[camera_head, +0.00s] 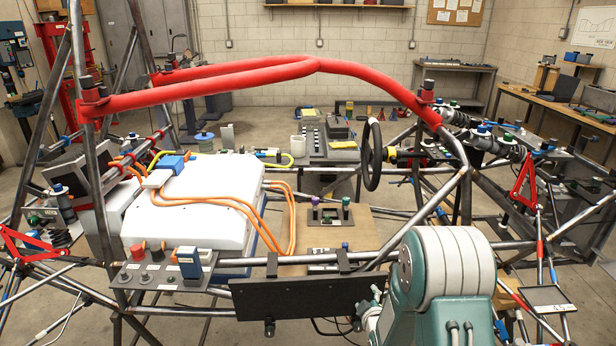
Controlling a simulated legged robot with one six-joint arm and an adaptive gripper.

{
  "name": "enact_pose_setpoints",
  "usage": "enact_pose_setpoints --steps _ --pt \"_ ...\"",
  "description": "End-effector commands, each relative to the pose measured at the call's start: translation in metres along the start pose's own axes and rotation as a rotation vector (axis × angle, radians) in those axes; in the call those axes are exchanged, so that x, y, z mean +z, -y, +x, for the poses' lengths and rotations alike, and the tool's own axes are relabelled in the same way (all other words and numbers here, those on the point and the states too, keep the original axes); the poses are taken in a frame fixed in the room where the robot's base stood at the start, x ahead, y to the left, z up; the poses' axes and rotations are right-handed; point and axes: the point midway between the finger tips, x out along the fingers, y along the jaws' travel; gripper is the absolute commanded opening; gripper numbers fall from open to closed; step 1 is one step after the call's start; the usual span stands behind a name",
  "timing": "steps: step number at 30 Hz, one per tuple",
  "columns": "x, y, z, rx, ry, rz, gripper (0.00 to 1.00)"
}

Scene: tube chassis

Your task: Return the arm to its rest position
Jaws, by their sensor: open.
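A teal and white rounded link of my arm (445,285) fills the lower right foreground. It stands in front of the tube chassis (290,259) and hides part of its near side. Small teal and grey parts show at the link's left edge, beside a black panel; I cannot tell what they are. I see no gripper fingers.
Red padded tubes (320,65) arch over the chassis. A white box (195,205) with orange cables sits inside it at left. A black panel (300,297) hangs on the near rail. A steering wheel (371,155) stands behind. A workbench (560,112) is at back right.

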Motion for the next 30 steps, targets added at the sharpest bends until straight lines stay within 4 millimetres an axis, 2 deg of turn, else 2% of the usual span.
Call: enact_pose_setpoints --steps 1,6,14,21,30 --pt "-0.010 -0.013 -0.006 -0.009 0.011 0.024 0.78" --pt "-0.034 -0.045 -0.030 -0.064 0.075 0.124 0.78" --pt "-0.065 -0.085 -0.086 -0.139 0.187 0.287 0.78" --pt "-0.086 -0.109 -0.152 -0.195 0.299 0.441 0.78" --pt "-0.100 -0.118 -0.250 -0.252 0.451 0.633 0.78"
